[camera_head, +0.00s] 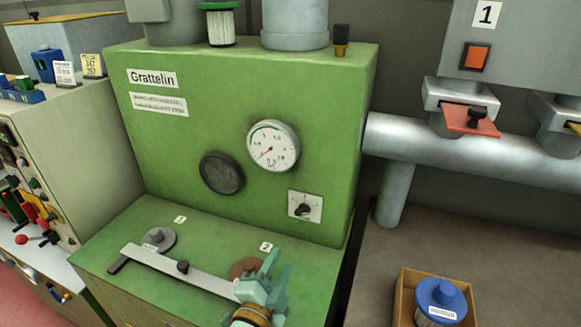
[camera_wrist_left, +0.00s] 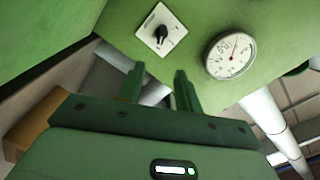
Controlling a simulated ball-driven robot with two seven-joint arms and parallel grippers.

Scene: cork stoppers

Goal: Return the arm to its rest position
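My left gripper (camera_head: 265,281) is teal and shows at the bottom middle of the head view, in front of the green machine's lower ledge, by the label 2. In the left wrist view its two fingers (camera_wrist_left: 158,85) stand apart with nothing between them, facing the green panel with the dial and the switch. It hides part of a brown round disc (camera_head: 243,267) and the right end of a grey metal bar (camera_head: 190,270). I cannot tell whether it touches the bar. My right gripper is in neither view.
The green machine (camera_head: 200,125) carries a white gauge (camera_head: 273,146), a dark round cap (camera_head: 222,173) and a rotary switch (camera_head: 305,206). A box with a blue-lidded filter (camera_head: 441,298) stands at the lower right. A control console (camera_head: 55,150) is at left. A silver pipe (camera_head: 480,150) runs right.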

